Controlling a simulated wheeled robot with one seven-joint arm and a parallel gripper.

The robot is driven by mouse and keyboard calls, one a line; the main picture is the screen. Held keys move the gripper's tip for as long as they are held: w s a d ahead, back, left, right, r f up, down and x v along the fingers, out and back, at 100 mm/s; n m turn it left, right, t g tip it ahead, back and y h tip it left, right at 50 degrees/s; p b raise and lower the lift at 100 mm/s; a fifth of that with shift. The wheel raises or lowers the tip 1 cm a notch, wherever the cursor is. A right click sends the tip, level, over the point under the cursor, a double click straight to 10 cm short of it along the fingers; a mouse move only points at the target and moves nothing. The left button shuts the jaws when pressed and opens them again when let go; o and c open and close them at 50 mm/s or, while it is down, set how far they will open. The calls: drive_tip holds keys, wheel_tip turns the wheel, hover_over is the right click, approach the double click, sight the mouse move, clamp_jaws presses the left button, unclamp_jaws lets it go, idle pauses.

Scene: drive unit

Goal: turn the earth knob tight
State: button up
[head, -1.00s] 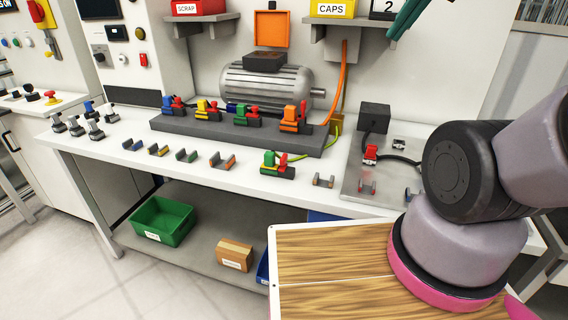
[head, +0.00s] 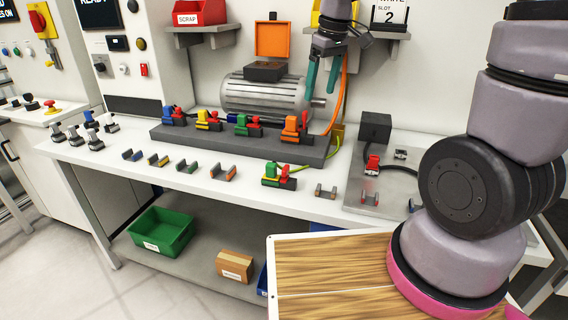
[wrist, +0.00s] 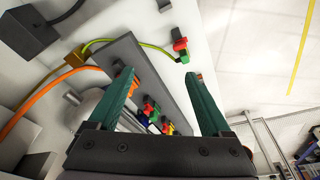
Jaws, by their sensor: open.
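A green and red clamp-like part (head: 279,176), with a green-yellow wire running to it, sits near the bench's front edge; I take it for the earth terminal with its knob. It also shows in the wrist view (wrist: 181,46), beyond the fingertips and above the gap between them. My gripper (head: 320,87) has teal fingers pointing down, in the air in front of the motor's right end, above and behind the earth part. In the wrist view my gripper (wrist: 160,76) is open and empty, apart from everything. How tight the knob is cannot be told.
A dark grey rail (head: 225,141) carries several coloured terminals before the silver motor (head: 262,95). An orange cable (head: 342,90) runs close to my gripper. Several small brackets (head: 223,172) line the bench front. A black box (head: 375,127) stands right. A shelf (head: 385,34) hangs above.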

sight(285, 167)
drive_tip(key=w+a+f+n, duration=0.1)
drive_tip(key=a+f+n, duration=0.1)
drive_tip(key=f, duration=0.5)
drive_tip(key=a+f+n+g, duration=0.1)
drive_tip(key=a+f+n, duration=0.1)
drive_tip(key=f, duration=0.6)
drive_tip(key=w+a+f+n+g+h, duration=0.1)
drive_tip(key=a+f, duration=0.3)
drive_tip(key=f, duration=0.4)
drive_tip(key=shift+w+a+f+n, duration=0.2)
drive_tip(key=shift+w+n, duration=0.1)
drive_tip(key=shift+n, duration=0.4)
clamp_jaws()
